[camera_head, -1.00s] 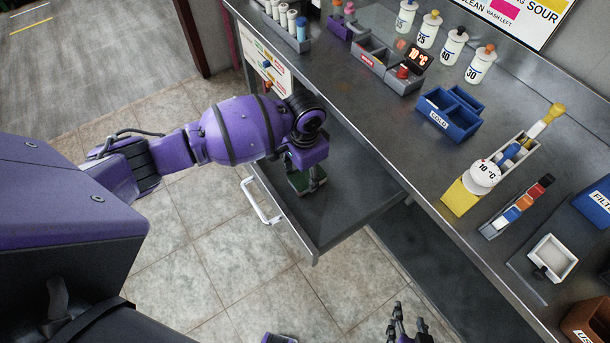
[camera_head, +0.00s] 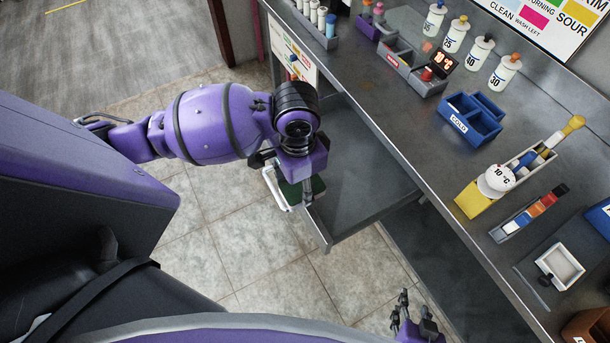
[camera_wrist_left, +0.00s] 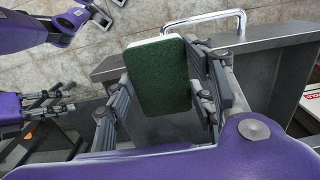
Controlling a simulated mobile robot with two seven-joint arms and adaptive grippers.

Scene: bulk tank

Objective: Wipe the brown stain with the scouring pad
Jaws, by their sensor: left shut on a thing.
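The green scouring pad (camera_head: 302,190) with a pale edge is held by my left gripper (camera_head: 290,184), near the front edge of the open drawer. In the left wrist view the pad (camera_wrist_left: 160,78) stands between the two fingers, which are shut on its sides. The drawer front and handle show behind it. My right gripper (camera_head: 412,311) is empty at the bottom of the head view, its fingers apart. A faint orange-brown patch (camera_head: 427,47) shows on the metal counter beside the red display; I cannot tell whether it is the stain or a reflection.
The open metal drawer (camera_head: 365,185) juts out below the counter (camera_head: 405,125). Its handle (camera_head: 272,188) is partly hidden by my gripper. On the counter stand a blue COLD box (camera_head: 468,122), a yellow holder (camera_head: 472,199), several bottles and a white tray (camera_head: 560,264).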

